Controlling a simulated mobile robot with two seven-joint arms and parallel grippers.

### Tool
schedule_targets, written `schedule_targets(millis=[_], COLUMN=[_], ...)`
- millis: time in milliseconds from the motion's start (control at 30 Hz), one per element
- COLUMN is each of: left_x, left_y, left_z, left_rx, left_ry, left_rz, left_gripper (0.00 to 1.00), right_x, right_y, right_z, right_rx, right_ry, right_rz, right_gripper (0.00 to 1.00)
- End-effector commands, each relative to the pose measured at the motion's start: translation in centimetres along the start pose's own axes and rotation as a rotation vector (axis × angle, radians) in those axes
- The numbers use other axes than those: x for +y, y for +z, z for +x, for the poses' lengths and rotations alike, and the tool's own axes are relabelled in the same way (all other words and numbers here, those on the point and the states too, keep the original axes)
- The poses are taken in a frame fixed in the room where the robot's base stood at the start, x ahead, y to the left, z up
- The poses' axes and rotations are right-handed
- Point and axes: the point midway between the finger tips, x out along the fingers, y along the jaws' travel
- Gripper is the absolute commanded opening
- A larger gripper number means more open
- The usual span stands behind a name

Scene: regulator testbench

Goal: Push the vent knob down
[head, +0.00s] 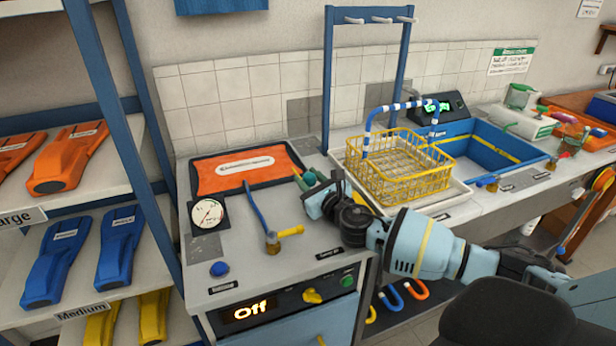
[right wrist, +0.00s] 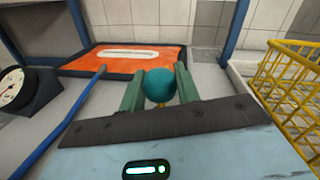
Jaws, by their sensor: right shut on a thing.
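A teal ball-shaped knob (right wrist: 160,87) stands between the two green fingers of my right gripper (right wrist: 159,88) in the right wrist view, with a bit of yellow below it. In the head view the knob (head: 309,178) shows at the back of the bench top, partly hidden by the gripper (head: 307,180). My right gripper is shut on this knob. The label by it is not readable, so I cannot tell from lettering that it is the vent knob. My left gripper is not in view.
A gauge (head: 208,213), a blue tube with a yellow valve handle (head: 291,231) and a blue button (head: 219,269) are left of my right gripper. An orange mat (head: 215,182) lies behind. A yellow wire basket (head: 430,185) stands close on the right. The panel display (head: 249,310) reads "Off".

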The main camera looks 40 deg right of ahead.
Motion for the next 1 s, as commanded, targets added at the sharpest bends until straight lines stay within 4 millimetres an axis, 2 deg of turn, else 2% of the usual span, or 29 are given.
schedule_targets(millis=[100,133,300,667,1000], left_x=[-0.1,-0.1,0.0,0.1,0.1], left_y=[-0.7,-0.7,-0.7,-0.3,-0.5], left_z=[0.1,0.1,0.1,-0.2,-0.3], left_rx=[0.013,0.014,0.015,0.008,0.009], left_ry=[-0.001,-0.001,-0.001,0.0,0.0], left_rz=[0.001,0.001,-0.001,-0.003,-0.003], left_gripper=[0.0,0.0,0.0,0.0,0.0], right_x=[0.2,0.3,0.2,0.1,0.1], right_y=[-0.4,-0.5,-0.4,-0.3,-0.3], right_z=[-0.1,-0.2,-0.1,-0.6,-5.3], right_rx=[0.01,0.01,0.009,0.007,0.009], right_ry=[0.005,0.006,0.005,0.004,0.005], right_rz=[0.001,0.001,0.001,-0.001,-0.001], right_gripper=[0.0,0.33,0.53,0.53,0.53])
